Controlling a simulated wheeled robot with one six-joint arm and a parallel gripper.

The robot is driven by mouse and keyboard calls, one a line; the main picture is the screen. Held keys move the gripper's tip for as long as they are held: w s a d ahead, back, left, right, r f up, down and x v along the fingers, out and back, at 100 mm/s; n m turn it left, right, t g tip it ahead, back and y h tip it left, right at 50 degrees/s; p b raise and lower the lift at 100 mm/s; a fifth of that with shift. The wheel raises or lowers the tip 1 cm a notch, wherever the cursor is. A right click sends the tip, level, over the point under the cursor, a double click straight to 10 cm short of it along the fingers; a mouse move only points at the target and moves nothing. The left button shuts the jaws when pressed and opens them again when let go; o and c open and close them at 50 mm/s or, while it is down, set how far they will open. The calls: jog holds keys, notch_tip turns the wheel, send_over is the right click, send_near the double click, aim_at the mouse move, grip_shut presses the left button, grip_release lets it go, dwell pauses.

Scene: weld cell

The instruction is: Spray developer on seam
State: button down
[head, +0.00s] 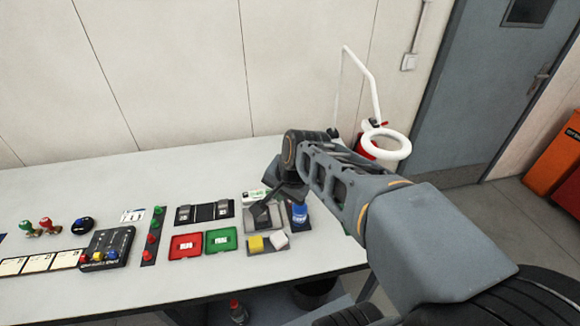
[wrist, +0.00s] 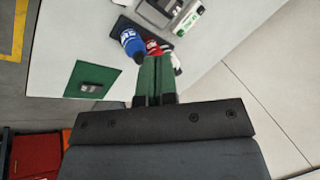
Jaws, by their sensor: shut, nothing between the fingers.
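My gripper (wrist: 155,82) is shut and empty, its green-grey fingers together. The blue can also shows in the head view (head: 300,216), beside my arm.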

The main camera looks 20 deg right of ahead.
jog(key=w+d+m+t+y+p, duration=0.1)
jog(key=w+d+m+t, duration=0.1)
jog(key=w+d+m, duration=0.4)
jog(key=w+d+f+m+t+y+p, duration=0.1)
jog(key=w+d+m, duration=0.5)
jog(key=w+m, duration=1)
jog(key=shift+w+d+f+m+t, duration=0.3)
jog(key=shift+d+m+t, duration=0.1)
jog(key=shift+m, duration=3.8)
jog(key=shift+f, duration=0.1)
notch_tip(320, 180, down, 7)
jog(key=b, duration=0.8)
jog(key=shift+f+b, duration=0.55)
jog(key=shift+f, duration=0.2)
jog(key=shift+f, duration=0.9)
jog(key=shift+r, duration=0.15)
jog(key=shift+r+p, duration=0.75)
jog(key=shift+p, duration=0.35)
